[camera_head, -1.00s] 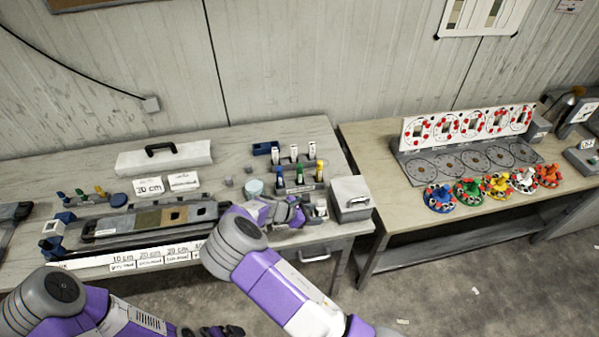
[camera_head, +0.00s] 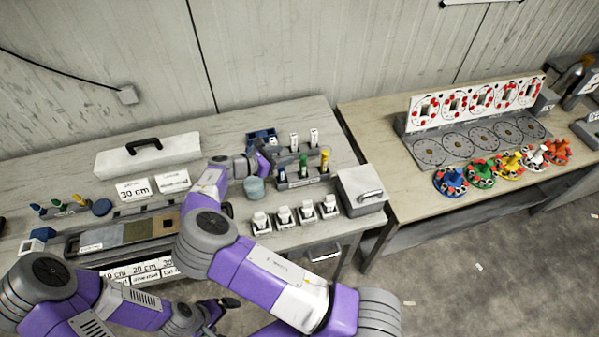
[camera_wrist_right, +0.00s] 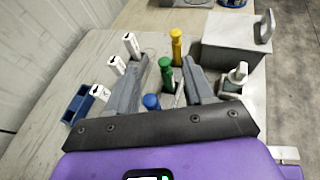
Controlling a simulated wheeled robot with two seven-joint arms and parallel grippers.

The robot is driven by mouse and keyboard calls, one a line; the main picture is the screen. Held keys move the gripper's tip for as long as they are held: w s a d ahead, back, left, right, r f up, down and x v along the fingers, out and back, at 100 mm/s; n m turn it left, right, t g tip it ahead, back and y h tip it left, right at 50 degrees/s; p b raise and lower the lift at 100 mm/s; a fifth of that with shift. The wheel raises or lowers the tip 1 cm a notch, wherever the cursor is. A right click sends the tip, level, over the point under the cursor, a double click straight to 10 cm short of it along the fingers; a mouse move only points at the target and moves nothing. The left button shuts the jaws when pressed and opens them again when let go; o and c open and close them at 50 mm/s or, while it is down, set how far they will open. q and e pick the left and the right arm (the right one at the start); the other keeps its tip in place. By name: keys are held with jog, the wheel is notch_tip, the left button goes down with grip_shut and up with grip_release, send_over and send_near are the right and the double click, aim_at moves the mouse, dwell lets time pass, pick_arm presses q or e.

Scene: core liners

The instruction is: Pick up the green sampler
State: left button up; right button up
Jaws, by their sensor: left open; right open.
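The green sampler (camera_head: 303,165) stands upright in a grey rack (camera_head: 300,183), between a blue sampler (camera_head: 281,174) and a yellow sampler (camera_head: 324,157). My right gripper (camera_wrist_right: 164,66) is open. In the right wrist view the green sampler (camera_wrist_right: 165,73) shows between its two spread fingers, with gaps at its sides; I cannot tell whether it is fully within the jaws. The blue sampler (camera_wrist_right: 151,102) is nearer the palm, and the yellow sampler (camera_wrist_right: 176,46) is beyond. My left gripper (camera_head: 222,306) is open and empty, low in front of the bench.
White-labelled pieces (camera_wrist_right: 131,45) stand behind the samplers, with a blue holder (camera_head: 262,138) beside them. Several white-topped items (camera_head: 283,216) stand in front. A grey box (camera_head: 358,190) is at right, a round pale-blue container (camera_head: 254,188) at left.

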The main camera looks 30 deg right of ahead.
jog(key=b, duration=0.3)
send_near(302, 158)
jog(key=x, duration=0.8)
jog(key=shift+w+d, duration=0.15)
jog(key=shift+d, duration=0.05)
jog(key=shift+f, duration=0.1)
grip_shut()
